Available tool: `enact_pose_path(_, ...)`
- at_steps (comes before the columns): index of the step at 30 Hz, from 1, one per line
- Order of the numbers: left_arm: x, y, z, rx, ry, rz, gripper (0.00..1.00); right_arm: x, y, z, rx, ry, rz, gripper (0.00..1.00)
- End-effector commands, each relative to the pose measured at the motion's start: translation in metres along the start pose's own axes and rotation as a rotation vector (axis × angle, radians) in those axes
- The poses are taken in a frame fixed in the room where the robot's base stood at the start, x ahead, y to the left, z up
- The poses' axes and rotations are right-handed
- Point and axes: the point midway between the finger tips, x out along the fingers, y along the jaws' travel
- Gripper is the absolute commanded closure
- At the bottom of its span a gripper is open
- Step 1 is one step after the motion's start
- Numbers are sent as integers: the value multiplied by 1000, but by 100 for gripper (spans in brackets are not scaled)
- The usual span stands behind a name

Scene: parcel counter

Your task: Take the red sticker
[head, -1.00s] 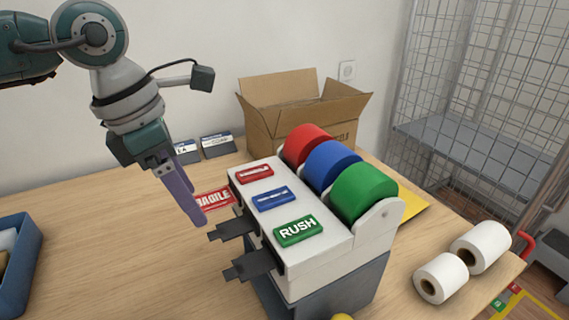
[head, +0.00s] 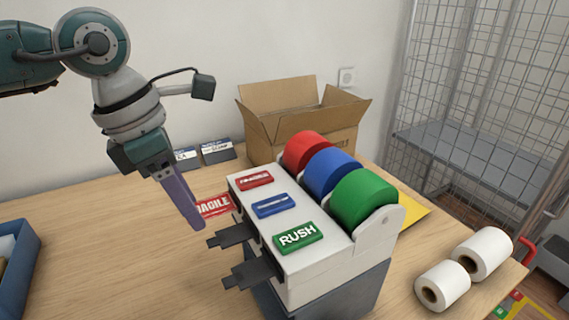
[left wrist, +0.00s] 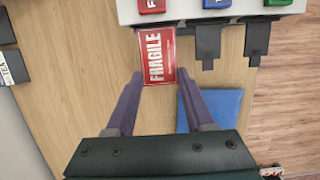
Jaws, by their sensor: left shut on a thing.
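The red FRAGILE sticker (head: 214,206) juts from the left side of the label dispenser (head: 330,240), at the row with the red button (head: 254,181). My left gripper (head: 198,226) has its purple fingers at the sticker. In the left wrist view the sticker (left wrist: 156,52) lies between the two fingertips (left wrist: 160,80), and the gripper is shut on it. The sticker's upper end is at the dispenser's edge; I cannot tell whether it is still attached. The red roll (head: 306,151) is on top of the dispenser. My right gripper is not in view.
Two dark outlet tabs (head: 240,255) stick out below the sticker. An open cardboard box (head: 305,110) stands behind the dispenser. White rolls (head: 460,268) lie at the right, a blue bin (head: 22,265) at the left. The table between bin and dispenser is clear.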

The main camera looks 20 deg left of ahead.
Motion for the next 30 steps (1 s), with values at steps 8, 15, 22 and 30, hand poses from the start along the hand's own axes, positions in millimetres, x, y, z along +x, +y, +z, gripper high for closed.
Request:
enact_pose_path(8, -15, 0, -1, 0, 0, 1, 64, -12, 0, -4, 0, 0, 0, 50)
enact_pose_path(15, -30, 0, -3, 0, 1, 1, 65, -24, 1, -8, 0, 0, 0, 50)
enact_pose_path(22, -34, 0, -4, 0, 0, 0, 65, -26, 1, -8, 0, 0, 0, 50)
enact_pose_path(30, -51, 0, 1, 0, -1, 0, 65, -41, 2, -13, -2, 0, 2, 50)
